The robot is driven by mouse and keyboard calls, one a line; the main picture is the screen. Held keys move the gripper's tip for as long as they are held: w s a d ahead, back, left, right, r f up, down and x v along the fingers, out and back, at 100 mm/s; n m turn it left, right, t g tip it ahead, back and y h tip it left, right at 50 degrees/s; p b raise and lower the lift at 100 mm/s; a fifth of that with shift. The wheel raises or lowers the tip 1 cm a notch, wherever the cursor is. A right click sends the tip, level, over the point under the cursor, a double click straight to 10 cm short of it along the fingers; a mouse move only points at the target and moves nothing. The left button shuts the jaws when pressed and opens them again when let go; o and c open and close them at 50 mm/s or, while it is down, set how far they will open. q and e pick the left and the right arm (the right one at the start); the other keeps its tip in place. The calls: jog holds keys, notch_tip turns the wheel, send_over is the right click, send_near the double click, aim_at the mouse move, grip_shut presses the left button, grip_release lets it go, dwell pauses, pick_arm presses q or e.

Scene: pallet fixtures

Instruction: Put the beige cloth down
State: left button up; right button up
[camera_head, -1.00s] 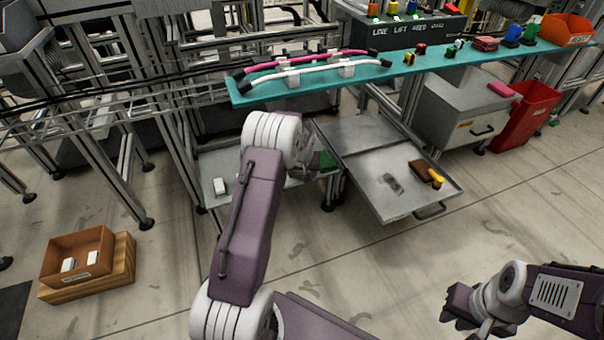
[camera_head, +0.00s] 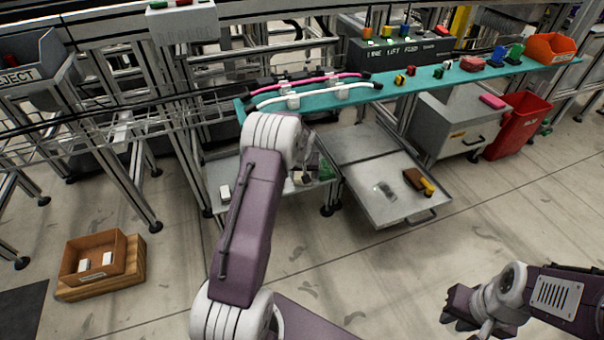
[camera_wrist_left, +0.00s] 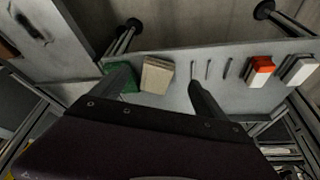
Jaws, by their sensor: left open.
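The beige cloth (camera_wrist_left: 156,75), a folded flat piece, lies on the grey lower shelf (camera_wrist_left: 228,95) in the left wrist view. In the head view it is a small pale patch (camera_head: 300,179) partly hidden by my left gripper. My left gripper (camera_wrist_left: 163,92) is open, with its two dark fingers on either side of the cloth in the picture and gaps showing. It also shows over the shelf in the head view (camera_head: 312,168). A green piece (camera_wrist_left: 122,84) sits left of the cloth, partly behind a finger. My right gripper (camera_head: 464,312) is at lower right, its jaws unclear.
An orange-and-white block (camera_wrist_left: 260,71) and a white block (camera_wrist_left: 298,70) lie further right on the shelf. A pulled-out grey drawer (camera_head: 372,205) stands right of it. Above is a teal shelf (camera_head: 430,82) with coloured parts. A wooden box (camera_head: 100,262) is on the floor.

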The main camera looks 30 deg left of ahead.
pick_arm(q)
jog(key=s+d+r+m+g+h, duration=0.1)
jog(key=s+d+r+m, duration=0.15)
jog(key=s+d, duration=0.5)
jog(key=s+d+r+m+g, duration=0.1)
jog(key=s+d+r, duration=0.25)
jog(key=s, duration=0.75)
jog(key=s+d+r+m+g+h, duration=0.1)
jog(key=s+d+r+m, duration=0.1)
jog(key=s+d, duration=0.6)
notch_tip(320, 180, up, 48)
jog(key=s+a+p, duration=0.1)
jog(key=a+p, duration=0.1)
jog(key=p, duration=4.6)
jog(key=shift+s+r, duration=0.15)
jog(key=shift+s, duration=0.2)
jog(key=shift+a+n+p, duration=0.15)
jog(key=shift+n+p, duration=0.1)
jog(key=shift+p, duration=0.05)
